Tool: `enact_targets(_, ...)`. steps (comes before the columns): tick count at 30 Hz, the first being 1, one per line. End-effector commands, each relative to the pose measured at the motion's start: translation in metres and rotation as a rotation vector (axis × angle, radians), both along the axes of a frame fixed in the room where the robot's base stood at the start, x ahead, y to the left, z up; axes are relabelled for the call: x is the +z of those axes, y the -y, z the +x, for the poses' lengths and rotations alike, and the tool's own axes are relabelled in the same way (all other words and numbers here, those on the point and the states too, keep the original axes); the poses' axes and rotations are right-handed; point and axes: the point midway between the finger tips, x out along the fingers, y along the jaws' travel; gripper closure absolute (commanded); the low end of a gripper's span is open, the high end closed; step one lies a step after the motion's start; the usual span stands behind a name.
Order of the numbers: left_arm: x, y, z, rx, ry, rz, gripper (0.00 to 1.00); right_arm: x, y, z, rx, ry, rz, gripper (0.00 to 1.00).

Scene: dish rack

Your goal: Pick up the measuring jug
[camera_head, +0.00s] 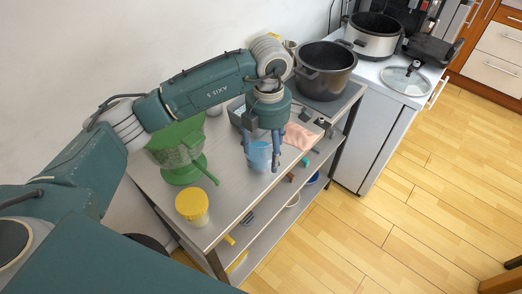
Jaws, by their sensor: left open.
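A light blue, see-through vessel, which looks like the measuring jug (259,157), stands on the metal table below my left gripper. My left gripper (262,160) points down over it, with its blue fingers open. One finger shows at the jug's right side and the other near its left side. The fingers hide part of the jug, and I cannot tell whether they touch it. My right gripper is not in view.
A green colander-like vessel (177,150) and a yellow-lidded tub (192,206) stand to the left on the metal table (229,196). A pink cloth (298,136) lies to the right. A dark pot (325,70) stands behind it. The wooden floor at right is mostly clear.

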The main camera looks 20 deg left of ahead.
Motion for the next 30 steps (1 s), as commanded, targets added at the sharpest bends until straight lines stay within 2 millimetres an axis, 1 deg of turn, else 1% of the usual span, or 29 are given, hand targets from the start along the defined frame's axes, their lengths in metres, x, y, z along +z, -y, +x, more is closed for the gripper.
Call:
enact_targets(1, -0.007, 0.000, -0.001, 0.000, -0.004, 0.000, 0.26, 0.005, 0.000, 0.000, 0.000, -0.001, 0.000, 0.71)
enact_targets(6, -0.029, 0.000, -0.001, -0.001, -0.004, 0.000, 0.26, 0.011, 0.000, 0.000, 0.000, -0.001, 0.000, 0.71)
enact_targets(9, -0.034, 0.000, 0.000, -0.001, 0.000, 0.000, 0.26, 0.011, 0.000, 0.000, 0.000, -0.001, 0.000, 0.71)
enact_targets(15, -0.035, 0.000, 0.000, -0.001, 0.001, -0.001, 0.26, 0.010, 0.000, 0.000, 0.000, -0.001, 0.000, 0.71)
enact_targets(17, -0.035, 0.000, 0.000, -0.001, 0.001, -0.001, 0.37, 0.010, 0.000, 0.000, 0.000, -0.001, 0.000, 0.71)
enact_targets(18, -0.035, 0.000, 0.000, -0.001, 0.001, -0.001, 0.45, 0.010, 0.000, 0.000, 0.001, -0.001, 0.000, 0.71)
enact_targets(26, -0.035, 0.000, 0.000, -0.001, 0.000, 0.000, 0.97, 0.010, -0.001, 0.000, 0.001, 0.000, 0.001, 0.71)
enact_targets(27, -0.035, 0.000, 0.000, -0.001, 0.000, 0.000, 1.00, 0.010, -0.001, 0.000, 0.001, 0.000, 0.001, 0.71)
enact_targets(30, -0.035, 0.000, 0.000, -0.001, 0.000, 0.000, 1.00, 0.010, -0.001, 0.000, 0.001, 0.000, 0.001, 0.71)
